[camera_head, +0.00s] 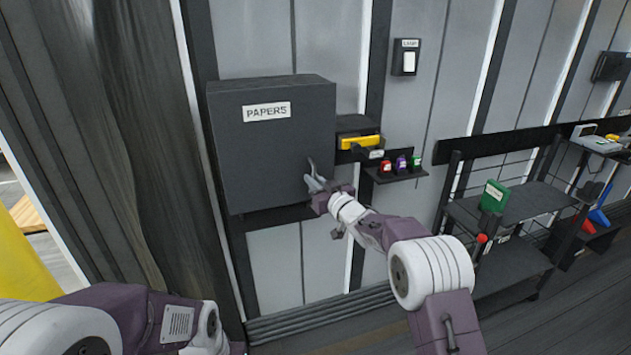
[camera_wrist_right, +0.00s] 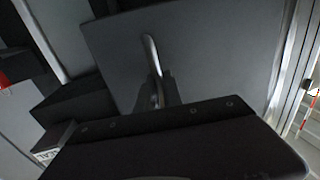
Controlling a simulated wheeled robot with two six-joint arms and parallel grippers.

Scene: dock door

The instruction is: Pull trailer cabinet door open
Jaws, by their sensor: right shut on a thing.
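The trailer cabinet is a dark grey box labelled PAPERS (camera_head: 262,145) on the wall, left of centre in the head view. Its front door looks closed. A bar handle stands at the door's lower right; in the right wrist view the metal handle (camera_wrist_right: 152,58) rises from the grey door panel (camera_wrist_right: 205,55). My right gripper (camera_head: 313,180) is at this handle and shut on it; the wrist view shows the fingers (camera_wrist_right: 158,95) around its lower part. My left arm shows at the lower left of the head view, but its gripper is not visible.
Right of the cabinet are a yellow-handled item (camera_head: 360,142) and a small shelf (camera_head: 397,175) with red, purple and green pieces. A dark rack (camera_head: 515,203) stands farther right. A dark curtain-like panel (camera_head: 120,130) hangs on the left. Floor shows at the lower right.

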